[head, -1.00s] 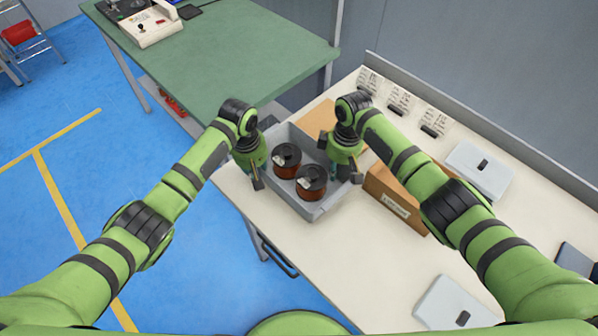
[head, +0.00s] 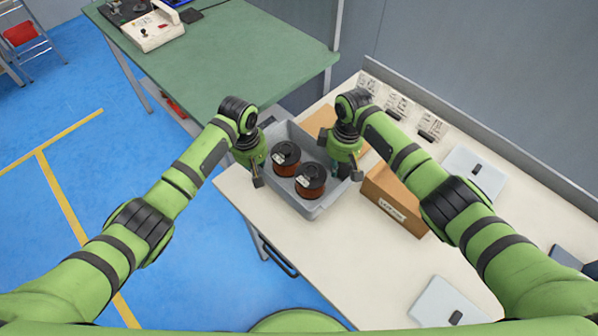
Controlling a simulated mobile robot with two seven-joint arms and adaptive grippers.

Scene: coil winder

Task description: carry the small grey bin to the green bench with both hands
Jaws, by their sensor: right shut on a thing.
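The small grey bin (head: 279,193) is at the left end of the cream table and holds two dark-capped, copper-coloured spools (head: 286,158) (head: 310,180). My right gripper (head: 343,172) is shut on the bin's right wall. My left gripper (head: 256,177) is at the bin's left wall, with one finger showing outside it. Whether its jaws are closed on the wall is hidden. I cannot tell whether the bin touches the table. The green bench (head: 235,55) stands beyond the table, at the upper left.
A cardboard box (head: 393,207) stands close to the right of the bin on the cream table (head: 345,260). Pale trays (head: 475,172) (head: 440,303) lie farther right. A white machine (head: 155,30) occupies the bench's far left; its middle is clear. Blue floor (head: 75,150) is open at left.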

